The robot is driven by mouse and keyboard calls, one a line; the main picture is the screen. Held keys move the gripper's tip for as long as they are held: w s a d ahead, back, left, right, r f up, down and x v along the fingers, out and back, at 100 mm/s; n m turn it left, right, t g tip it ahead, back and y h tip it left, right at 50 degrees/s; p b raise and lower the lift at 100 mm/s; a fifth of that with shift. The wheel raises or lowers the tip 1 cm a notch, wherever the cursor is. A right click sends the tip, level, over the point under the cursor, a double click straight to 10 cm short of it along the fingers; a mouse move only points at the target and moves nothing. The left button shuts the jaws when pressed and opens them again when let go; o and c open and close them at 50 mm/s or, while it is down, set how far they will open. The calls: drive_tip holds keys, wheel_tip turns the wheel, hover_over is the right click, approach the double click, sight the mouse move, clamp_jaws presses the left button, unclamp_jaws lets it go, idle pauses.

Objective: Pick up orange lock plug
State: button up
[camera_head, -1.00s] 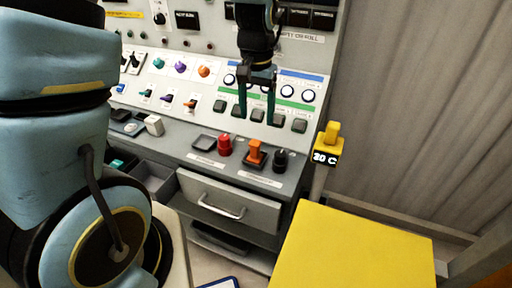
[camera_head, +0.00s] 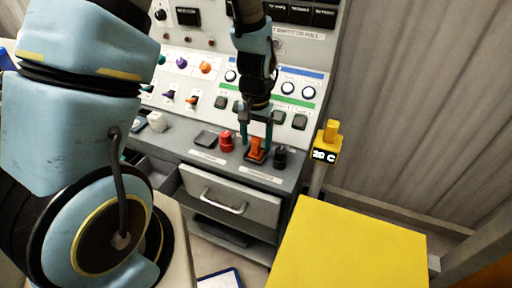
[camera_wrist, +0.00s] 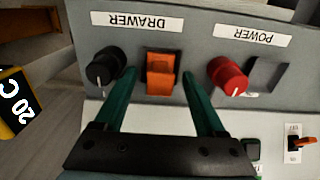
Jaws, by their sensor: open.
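The orange lock plug (camera_head: 257,145) stands upright on a dark square base on the console's ledge. It also shows in the wrist view (camera_wrist: 160,76), between the two fingers near their tips. My gripper (camera_head: 256,143) is open, with its teal fingers pointing down on either side of the plug. In the wrist view the gripper (camera_wrist: 157,80) has a visible gap between each finger and the plug. The lower part of the plug is partly hidden in the head view.
A red knob (camera_head: 226,141) stands left of the plug and a black knob (camera_head: 280,157) right of it, both close to the fingers. A drawer with a handle (camera_head: 222,203) is below. A yellow surface (camera_head: 345,250) lies at front right.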

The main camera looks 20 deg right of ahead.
clamp_jaws()
idle(0.5)
